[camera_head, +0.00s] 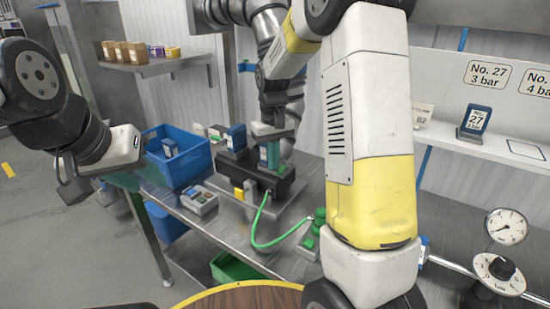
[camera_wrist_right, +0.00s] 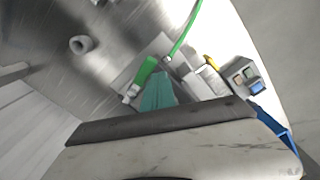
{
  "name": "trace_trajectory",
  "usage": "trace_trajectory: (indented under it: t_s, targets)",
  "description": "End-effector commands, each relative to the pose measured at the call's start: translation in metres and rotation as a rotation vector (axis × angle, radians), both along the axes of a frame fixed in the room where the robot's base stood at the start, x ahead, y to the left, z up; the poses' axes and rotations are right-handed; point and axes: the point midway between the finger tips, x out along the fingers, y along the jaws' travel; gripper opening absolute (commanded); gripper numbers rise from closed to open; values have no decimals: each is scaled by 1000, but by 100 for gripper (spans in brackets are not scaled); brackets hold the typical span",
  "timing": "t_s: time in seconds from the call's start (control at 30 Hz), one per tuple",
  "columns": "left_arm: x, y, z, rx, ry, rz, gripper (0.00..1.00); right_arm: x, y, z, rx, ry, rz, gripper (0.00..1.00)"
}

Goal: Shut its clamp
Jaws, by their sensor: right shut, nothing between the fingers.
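A black fixture (camera_head: 282,188) stands on the steel bench with a green hose (camera_head: 254,236) at its front. A teal block (camera_head: 271,155) stands upright in it, and also shows in the right wrist view (camera_wrist_right: 158,93). A green lever-like part (camera_wrist_right: 145,72), possibly the clamp handle, lies beside the teal block in the wrist view; its position is hard to tell. My right gripper (camera_head: 272,131) is shut and empty, just over the teal block; I cannot tell whether they touch. My left gripper (camera_head: 72,185) hangs left of the bench, its jaw gap unclear.
A blue bin (camera_head: 185,168) stands left of the fixture. A small grey box with coloured buttons (camera_head: 199,200) lies in front. A blue block (camera_head: 236,137) stands at the fixture's left end. A green knob (camera_head: 319,216) sits right. A gauge (camera_head: 507,227) is far right.

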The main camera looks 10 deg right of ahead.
Motion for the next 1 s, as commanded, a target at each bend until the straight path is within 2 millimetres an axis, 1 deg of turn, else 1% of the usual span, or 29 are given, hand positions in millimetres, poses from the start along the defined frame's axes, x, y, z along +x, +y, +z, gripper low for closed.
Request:
trace_trajectory:
  t_s: [0.23, 0.5, 0.83, 1.0]
  targets:
    - [0, 0, 0, 0, 0, 0, 36, -2, -3, 0, 0, 0, -2, 0]
    - [0, 0, 0, 0, 0, 0, 36, -15, -16, 0, 0, 1, -2, 0]
    - [0, 0, 0, 0, 0, 0, 36, -15, -17, 0, 0, 0, -1, 0]
    - [0, 0, 0, 0, 0, 0, 36, -18, -26, 0, 0, 0, -3, 0]
